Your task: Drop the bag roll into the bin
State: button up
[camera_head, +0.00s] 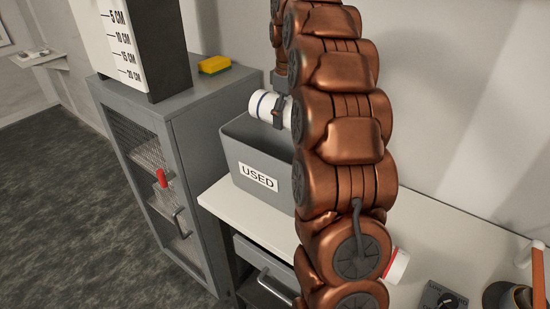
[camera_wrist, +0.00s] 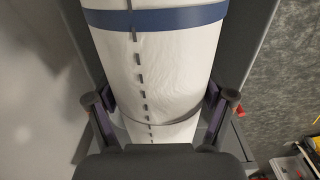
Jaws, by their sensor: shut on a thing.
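The bag roll (camera_head: 268,106) is a white cylinder with a blue band, and it lies level above the bin. In the wrist view the bag roll (camera_wrist: 155,65) fills the middle, with a dashed line along it. My gripper (camera_wrist: 156,112) has a finger on each side of the roll and is shut on it. In the head view my gripper (camera_head: 280,111) is partly hidden by my copper arm. The bin (camera_head: 240,160) is a grey open box labelled USED on the white bench. Its right part and inside are mostly hidden by my arm.
A grey cabinet (camera_head: 182,130) with a mesh door stands left of the bin. On it are a yellow sponge (camera_head: 214,65) and a tall box with a CM scale (camera_head: 122,45). A white-and-red container (camera_head: 397,266) shows right of my arm. The bench between bin and cabinet is narrow.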

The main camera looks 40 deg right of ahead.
aim_at(289, 101)
jog(key=shift+f+b, duration=0.7)
jog(key=shift+f, duration=1.4)
jog(key=o, duration=1.3)
jog(key=shift+r, duration=3.75)
jog(key=shift+s, duration=0.1)
